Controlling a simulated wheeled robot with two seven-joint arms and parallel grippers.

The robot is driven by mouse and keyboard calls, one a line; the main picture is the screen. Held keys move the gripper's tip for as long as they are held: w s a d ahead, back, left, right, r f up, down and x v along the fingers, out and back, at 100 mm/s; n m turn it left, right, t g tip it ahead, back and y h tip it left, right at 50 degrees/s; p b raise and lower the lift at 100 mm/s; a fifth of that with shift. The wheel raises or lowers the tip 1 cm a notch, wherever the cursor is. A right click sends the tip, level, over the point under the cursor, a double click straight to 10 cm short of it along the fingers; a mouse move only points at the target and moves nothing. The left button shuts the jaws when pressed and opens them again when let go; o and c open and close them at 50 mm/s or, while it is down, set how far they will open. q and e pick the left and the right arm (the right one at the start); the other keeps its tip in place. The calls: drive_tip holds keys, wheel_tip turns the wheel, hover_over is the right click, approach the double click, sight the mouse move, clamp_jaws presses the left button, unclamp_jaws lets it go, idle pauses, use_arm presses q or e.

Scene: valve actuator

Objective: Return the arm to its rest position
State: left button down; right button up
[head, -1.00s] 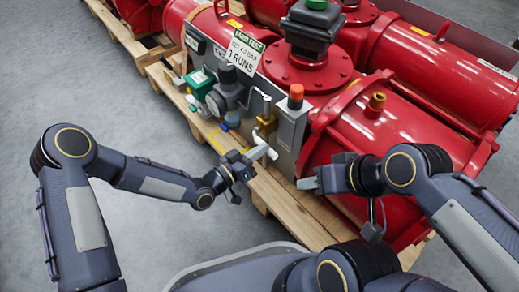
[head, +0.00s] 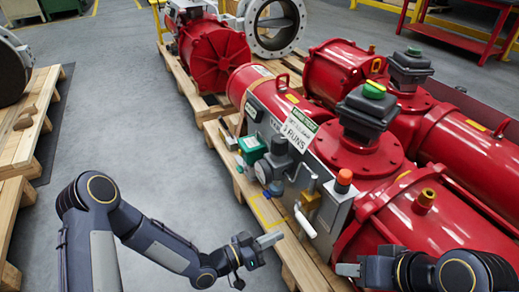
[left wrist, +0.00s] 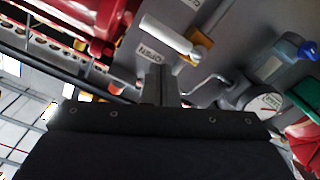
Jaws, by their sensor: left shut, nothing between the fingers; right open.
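My left gripper (head: 270,240) is shut and empty, in front of the red valve actuator (head: 375,160) and near its grey control panel (head: 328,205). A white-handled lever (head: 305,222) on a brass valve (head: 311,198) is close by, apart from the fingers in the head view. In the left wrist view the shut fingers (left wrist: 160,85) point up toward the white handle (left wrist: 168,35) and an "OPEN" label (left wrist: 152,54). My right gripper (head: 348,270) is open and empty at the lower right, beside the red cylinder.
The actuator lies on a wooden pallet (head: 240,180), with another red actuator (head: 460,150) behind it. A gauge (head: 272,170) and green box (head: 251,150) stick out from the panel. Grey floor (head: 130,130) is free to the left; another pallet (head: 30,140) stands at far left.

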use_arm(q)
drive_tip(key=w+a+r+n+t+y, duration=0.1)
drive_tip(key=w+a+r+y, duration=0.3)
drive_tip(key=a, duration=0.5)
drive_tip(key=w+a+r+n+y, duration=0.1)
drive_tip(key=a+r+y, duration=0.4)
drive_tip(key=a, duration=0.4)
drive_tip(key=s+a+r+n+y+p, duration=0.2)
drive_tip(key=s+a+r+n+y, duration=0.4)
drive_tip(key=s+a, duration=0.5)
drive_tip(key=s+d+r+n+g+h, duration=0.1)
drive_tip(key=s+r+n+g+h, duration=0.3)
drive_tip(key=s, duration=0.9)
wheel_tip(320, 180, up, 38)
drive_tip(key=m+t+y+p, duration=0.1)
drive_tip(key=m+p, duration=0.1)
drive_tip(key=p, duration=3.6)
drive_tip(key=shift+w+m+t+y, duration=0.3)
